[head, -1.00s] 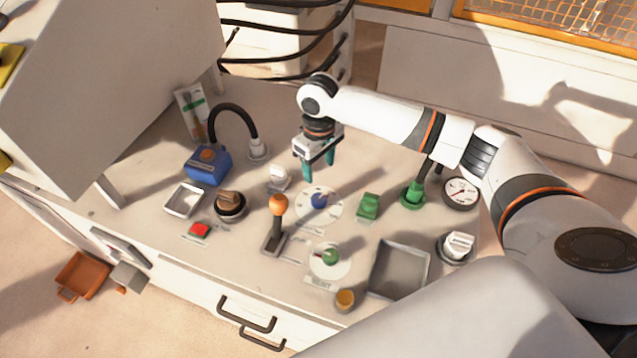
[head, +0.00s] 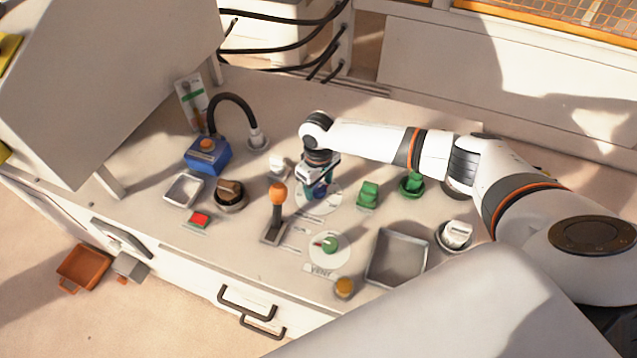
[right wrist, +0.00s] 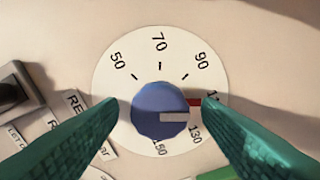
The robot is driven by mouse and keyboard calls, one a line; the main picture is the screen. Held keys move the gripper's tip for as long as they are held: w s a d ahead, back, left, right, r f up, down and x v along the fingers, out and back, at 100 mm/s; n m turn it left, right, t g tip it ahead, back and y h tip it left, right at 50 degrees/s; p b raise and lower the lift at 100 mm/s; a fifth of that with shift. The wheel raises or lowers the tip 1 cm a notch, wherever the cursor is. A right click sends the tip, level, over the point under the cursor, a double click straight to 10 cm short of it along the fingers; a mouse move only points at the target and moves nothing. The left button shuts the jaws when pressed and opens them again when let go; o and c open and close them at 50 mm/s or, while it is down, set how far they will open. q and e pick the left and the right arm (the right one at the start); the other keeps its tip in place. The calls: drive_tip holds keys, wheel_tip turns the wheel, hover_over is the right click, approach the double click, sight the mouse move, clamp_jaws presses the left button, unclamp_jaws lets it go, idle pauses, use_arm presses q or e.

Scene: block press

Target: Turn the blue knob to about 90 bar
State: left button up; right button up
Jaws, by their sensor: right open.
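The blue knob (right wrist: 160,110) sits in the middle of a white round dial (right wrist: 112,75) in the right wrist view. The dial is marked 50, 70, 90, 130 and 150, with one number partly covered. A pale bar on the knob points right, just below a red mark and well clockwise of 90. In the head view the knob (head: 320,190) is partly hidden by my right gripper (head: 316,194), which is low over the dial (head: 334,204). Its open teal fingers lie on either side of the knob, with no clear contact. My left gripper is not in view.
An orange-topped lever (head: 277,205) stands left of the dial. A green knob on the VENT dial (head: 329,243) is in front, and a green block (head: 368,194) is to the right. A grey tray (head: 397,257) lies at front right.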

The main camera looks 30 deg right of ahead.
drive_tip(key=c, duration=1)
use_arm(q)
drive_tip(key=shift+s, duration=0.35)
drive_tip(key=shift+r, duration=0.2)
use_arm(e)
drive_tip(key=shift+r, duration=0.1)
drive_tip(key=shift+n+p, duration=0.65)
drive_tip(key=shift+n, duration=0.05)
drive_tip(key=shift+n+p, duration=0.75)
drive_tip(key=shift+n, duration=0.35)
drive_tip(key=shift+n+p, duration=0.45)
drive_tip(key=shift+n, duration=0.75)
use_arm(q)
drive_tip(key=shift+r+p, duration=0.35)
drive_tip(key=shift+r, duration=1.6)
use_arm(e)
drive_tip(key=shift+n, duration=1.3)
drive_tip(key=shift+w, duration=0.1)
